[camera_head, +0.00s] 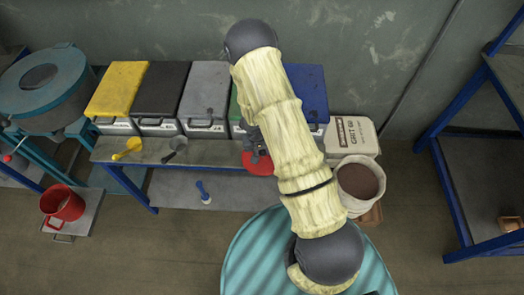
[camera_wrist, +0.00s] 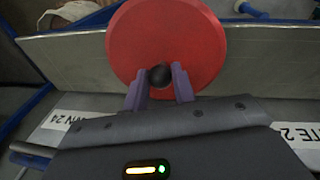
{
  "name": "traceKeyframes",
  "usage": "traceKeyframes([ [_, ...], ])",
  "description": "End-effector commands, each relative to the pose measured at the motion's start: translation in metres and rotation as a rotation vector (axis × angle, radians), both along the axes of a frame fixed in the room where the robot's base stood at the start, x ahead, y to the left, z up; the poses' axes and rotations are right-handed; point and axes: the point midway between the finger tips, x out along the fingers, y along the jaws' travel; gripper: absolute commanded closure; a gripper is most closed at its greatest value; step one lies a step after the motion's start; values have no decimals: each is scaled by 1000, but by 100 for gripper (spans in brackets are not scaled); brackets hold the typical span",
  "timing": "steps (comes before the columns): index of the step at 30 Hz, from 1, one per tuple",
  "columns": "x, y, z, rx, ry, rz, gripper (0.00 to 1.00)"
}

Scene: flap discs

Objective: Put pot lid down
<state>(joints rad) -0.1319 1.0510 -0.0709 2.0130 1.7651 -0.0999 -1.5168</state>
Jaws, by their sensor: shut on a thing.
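The pot lid is a red disc (camera_head: 258,166) with a dark round knob, partly hidden by my arm in the head view. In the wrist view the red lid (camera_wrist: 165,45) fills the top middle, with its knob between the two purple fingers. My gripper (camera_wrist: 160,82) is shut on the knob and holds the lid. In the head view my gripper (camera_head: 255,150) is at the front of the workbench, and the lid overlaps the bench's front edge. I cannot tell how high the lid is above the bench.
The grey workbench (camera_head: 215,153) holds bins with yellow (camera_head: 118,88), black, grey, green and blue (camera_head: 308,90) lids. A brown-filled bucket (camera_head: 360,185) and a white sack (camera_head: 352,135) stand right.

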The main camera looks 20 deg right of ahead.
Motion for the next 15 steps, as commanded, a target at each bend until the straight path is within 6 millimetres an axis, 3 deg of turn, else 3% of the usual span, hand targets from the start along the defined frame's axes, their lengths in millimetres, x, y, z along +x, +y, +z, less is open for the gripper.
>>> traceKeyframes([
  [3, 0, 0, -4, 0, 1, -1, 98],
  [4, 0, 0, -3, 0, 0, -1, 68],
  [6, 0, 0, -3, 0, 1, -1, 54],
  [15, 0, 0, -2, 0, 1, 0, 52],
])
